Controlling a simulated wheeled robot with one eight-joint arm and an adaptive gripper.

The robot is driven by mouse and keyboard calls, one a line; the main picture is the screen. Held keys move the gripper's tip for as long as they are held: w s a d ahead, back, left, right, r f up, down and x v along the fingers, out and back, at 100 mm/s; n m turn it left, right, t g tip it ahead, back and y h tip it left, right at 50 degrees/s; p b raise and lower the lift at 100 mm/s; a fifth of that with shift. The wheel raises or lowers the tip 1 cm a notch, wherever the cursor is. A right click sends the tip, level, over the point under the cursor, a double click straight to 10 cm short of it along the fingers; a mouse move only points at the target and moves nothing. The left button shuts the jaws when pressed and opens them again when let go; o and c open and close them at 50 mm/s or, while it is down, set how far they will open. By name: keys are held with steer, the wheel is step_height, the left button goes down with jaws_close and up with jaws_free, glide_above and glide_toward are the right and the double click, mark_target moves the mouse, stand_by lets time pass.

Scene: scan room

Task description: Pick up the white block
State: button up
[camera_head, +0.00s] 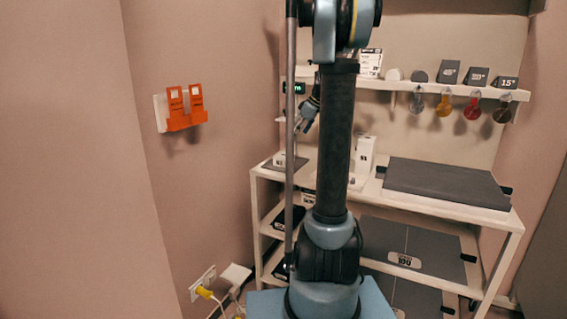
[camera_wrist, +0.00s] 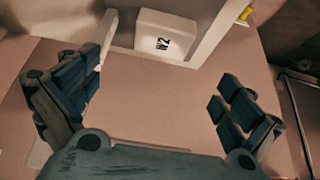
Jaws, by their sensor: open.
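A white block (camera_wrist: 160,32) with a dark "W2" mark shows in the wrist view at the top middle, beyond the gap between my fingers. My gripper (camera_wrist: 157,82) is open and empty, its two fingers wide apart. The block lies ahead of the fingertips and is not touching them. In the head view my gripper (camera_head: 303,122) hangs above the left end of the white table, partly hidden by a thin pole. A small white object (camera_head: 280,159) sits on the table below it; I cannot tell whether it is the same block.
The white table (camera_head: 437,203) holds a dark slab (camera_head: 445,181) at right and an upright white box (camera_head: 365,153) behind my arm. A wall shelf (camera_head: 430,89) above carries wedges and hanging round tags. An orange holder (camera_head: 184,118) is on the left wall.

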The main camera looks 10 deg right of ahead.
mark_target(285, 155)
steer(key=x, duration=0.7)
steer(key=shift+a+f, duration=0.15)
steer(key=shift+f, duration=0.05)
steer(key=shift+s+x, duration=0.15)
steer(key=shift+x, duration=1.25)
steer(key=shift+s+x, duration=0.15)
steer(key=shift+x, duration=1.2)
steer(key=shift+f, duration=0.2)
steer(key=c, duration=1.3)
steer(key=shift+r, duration=0.1)
steer(key=shift+c, duration=0.2)
